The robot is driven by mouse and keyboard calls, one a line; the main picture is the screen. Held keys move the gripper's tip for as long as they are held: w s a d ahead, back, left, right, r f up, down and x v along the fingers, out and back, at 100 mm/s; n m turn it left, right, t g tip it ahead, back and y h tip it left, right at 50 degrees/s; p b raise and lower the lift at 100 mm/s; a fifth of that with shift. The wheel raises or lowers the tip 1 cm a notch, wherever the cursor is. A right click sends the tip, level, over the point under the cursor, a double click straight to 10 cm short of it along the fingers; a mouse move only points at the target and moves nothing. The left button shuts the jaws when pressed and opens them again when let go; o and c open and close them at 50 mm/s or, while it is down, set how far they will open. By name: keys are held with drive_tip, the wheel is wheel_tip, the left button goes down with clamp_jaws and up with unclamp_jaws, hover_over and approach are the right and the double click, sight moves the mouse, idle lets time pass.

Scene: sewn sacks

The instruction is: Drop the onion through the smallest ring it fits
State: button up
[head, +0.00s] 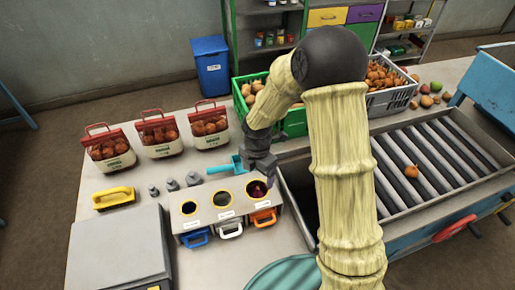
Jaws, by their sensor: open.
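An orange-brown onion (411,171) lies apart on the roller conveyor (440,160) at the right.
Blue, white and orange handles (264,217) front the box. Small grey weights (172,185), a teal scoop (224,167) and a yellow-handled brush (114,197) lie left. Onion bags (160,135) and crates (390,97) stand behind. A grey machine (118,250) fills the front left.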

wheel_tip(320, 180, up, 13)
drive_tip(key=b, duration=0.1)
drive_tip(key=shift+b, duration=0.4)
idle(1.2)
drive_tip(key=s+d+f+m+t, duration=0.1)
drive_tip(key=s+d+m, duration=0.5)
drive_tip(key=m, duration=0.7)
drive_tip(key=s+d+f+m+t+b, duration=0.1)
drive_tip(key=s+d+f+m, duration=0.2)
drive_tip(key=m, duration=1)
drive_tip(key=s+d, duration=0.3)
drive_tip(key=d, duration=0.1)
drive_tip(key=shift+s+d+f+m+t, duration=0.2)
drive_tip(key=shift+s+d+m+t, duration=0.1)
drive_tip(key=shift+m, duration=0.1)
drive_tip(key=shift+a, duration=0.1)
